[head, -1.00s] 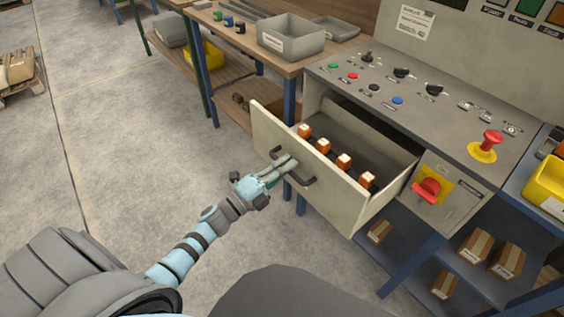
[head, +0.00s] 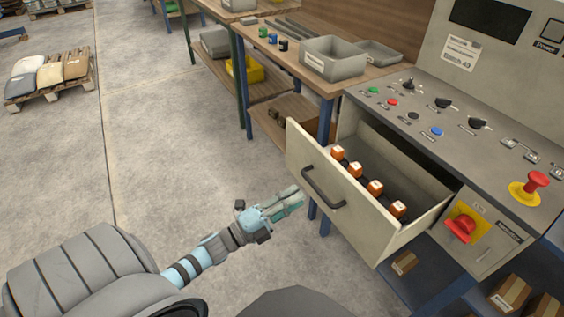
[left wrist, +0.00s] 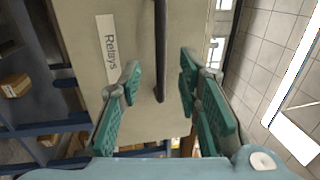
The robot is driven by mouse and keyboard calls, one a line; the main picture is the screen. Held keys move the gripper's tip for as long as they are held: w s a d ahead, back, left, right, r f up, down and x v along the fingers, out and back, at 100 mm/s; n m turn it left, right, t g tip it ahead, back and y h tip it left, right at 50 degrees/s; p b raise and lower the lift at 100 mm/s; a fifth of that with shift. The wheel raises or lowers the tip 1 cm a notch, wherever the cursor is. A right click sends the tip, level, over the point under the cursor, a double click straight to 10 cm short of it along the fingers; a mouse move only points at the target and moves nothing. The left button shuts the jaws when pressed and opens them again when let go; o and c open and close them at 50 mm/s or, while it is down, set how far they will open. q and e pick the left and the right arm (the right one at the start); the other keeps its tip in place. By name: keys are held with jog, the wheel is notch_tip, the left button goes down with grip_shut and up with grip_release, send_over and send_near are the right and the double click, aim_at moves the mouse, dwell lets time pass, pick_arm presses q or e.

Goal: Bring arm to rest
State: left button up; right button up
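My left gripper (head: 292,199) is in front of the open drawer (head: 343,197), apart from its dark handle (head: 322,187). In the left wrist view, the two green-padded fingers of my left gripper (left wrist: 155,100) are spread apart with nothing held between them. The drawer front, labelled "Relays" (left wrist: 109,48), and the handle (left wrist: 160,60) show ahead of the fingers. The drawer stands pulled out and holds several orange and white relays (head: 376,187) in a row. My right gripper is not in either view.
The control panel (head: 455,125) with knobs, buttons and a red emergency stop is above the drawer. A workbench (head: 310,80) with a grey bin (head: 334,58) stands behind. Boxes sit on the shelf below. The floor (head: 150,140) left of the drawer is clear.

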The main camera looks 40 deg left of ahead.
pick_arm(q)
jog(key=v, duration=0.4)
jog(key=shift+s+a, duration=0.15)
jog(key=shift+s, duration=0.25)
